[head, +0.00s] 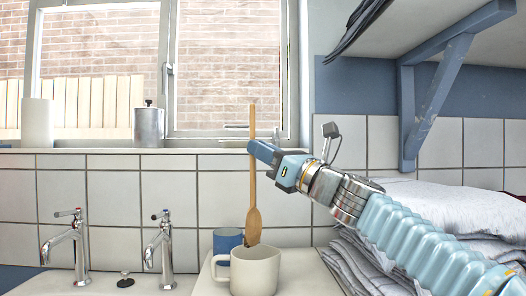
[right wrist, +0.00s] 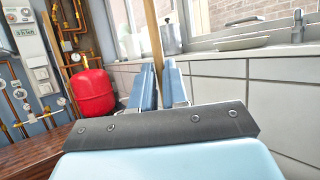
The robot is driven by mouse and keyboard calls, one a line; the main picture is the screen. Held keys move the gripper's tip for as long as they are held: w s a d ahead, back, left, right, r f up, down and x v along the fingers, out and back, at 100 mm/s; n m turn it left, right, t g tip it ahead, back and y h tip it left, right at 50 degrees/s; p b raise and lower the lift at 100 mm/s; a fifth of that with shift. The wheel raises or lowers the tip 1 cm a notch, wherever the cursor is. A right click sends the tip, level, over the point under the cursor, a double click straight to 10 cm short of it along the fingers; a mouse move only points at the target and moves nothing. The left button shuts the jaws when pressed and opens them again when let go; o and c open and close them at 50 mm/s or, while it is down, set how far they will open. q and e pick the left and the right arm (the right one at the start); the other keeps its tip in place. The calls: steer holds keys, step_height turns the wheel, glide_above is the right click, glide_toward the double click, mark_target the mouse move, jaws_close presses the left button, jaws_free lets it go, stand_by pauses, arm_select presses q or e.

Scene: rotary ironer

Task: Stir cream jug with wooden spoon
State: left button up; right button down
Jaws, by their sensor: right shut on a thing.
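The wooden spoon (head: 254,190) is upright in the head view, with its bowl end down. My right gripper (head: 254,149) is shut on its handle, which also shows between the fingers in the right wrist view (right wrist: 154,40). The cream jug (head: 256,272) stands on the counter below. The spoon's lower tip is at about the height of the jug's rim, in line with its back edge; I cannot tell if it is inside. The jug's inside is mostly hidden. My left gripper is not in view.
A blue mug (head: 227,241) stands just behind the jug. Two taps (head: 164,243) are to the left. Folded cloths (head: 440,215) are piled to the right, under a bracketed shelf (head: 440,42). A metal canister (head: 149,126) stands on the window sill.

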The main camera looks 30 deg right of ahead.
mark_target(256, 122)
steer(key=shift+r, duration=0.1)
step_height(256, 122, up, 5)
steer(key=p, duration=0.5)
